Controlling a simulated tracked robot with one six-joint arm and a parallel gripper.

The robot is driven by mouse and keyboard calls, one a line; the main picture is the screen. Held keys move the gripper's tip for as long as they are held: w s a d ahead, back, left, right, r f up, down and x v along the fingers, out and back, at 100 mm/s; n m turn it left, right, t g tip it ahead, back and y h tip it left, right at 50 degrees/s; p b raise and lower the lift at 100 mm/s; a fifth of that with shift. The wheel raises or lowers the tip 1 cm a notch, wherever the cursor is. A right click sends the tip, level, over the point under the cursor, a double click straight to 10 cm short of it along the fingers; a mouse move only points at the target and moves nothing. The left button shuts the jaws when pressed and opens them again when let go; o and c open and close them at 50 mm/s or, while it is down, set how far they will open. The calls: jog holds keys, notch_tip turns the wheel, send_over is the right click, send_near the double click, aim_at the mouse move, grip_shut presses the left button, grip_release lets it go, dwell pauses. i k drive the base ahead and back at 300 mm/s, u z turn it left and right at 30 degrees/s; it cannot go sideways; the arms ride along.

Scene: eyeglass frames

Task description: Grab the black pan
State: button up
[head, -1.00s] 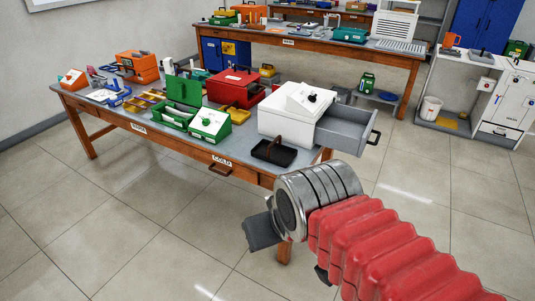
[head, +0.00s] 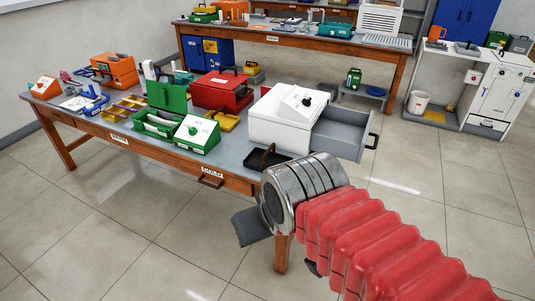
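A shallow black pan or tray (head: 254,161) with a brown upright handle lies on the front table's grey top, near its front edge, just in front of the white box. My gripper's wrist hides its right part. A dark, flat, pan-like thing (head: 467,48) also sits on the white cabinet at the far right; it is too small to make out. My gripper (head: 251,226) is in the lower middle, in front of the table edge and apart from the black pan in the picture. The rest is hidden, and nothing held is visible.
The white box (head: 275,132) has a grey drawer (head: 340,140) standing open to the right. Green cases (head: 196,134), a red case (head: 220,95) and an orange case (head: 115,71) crowd the front table (head: 233,155). The floor (head: 120,225) in front is clear.

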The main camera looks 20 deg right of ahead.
aim_at(259, 159)
jog(key=u, duration=0.05)
jog(key=i, duration=1.3)
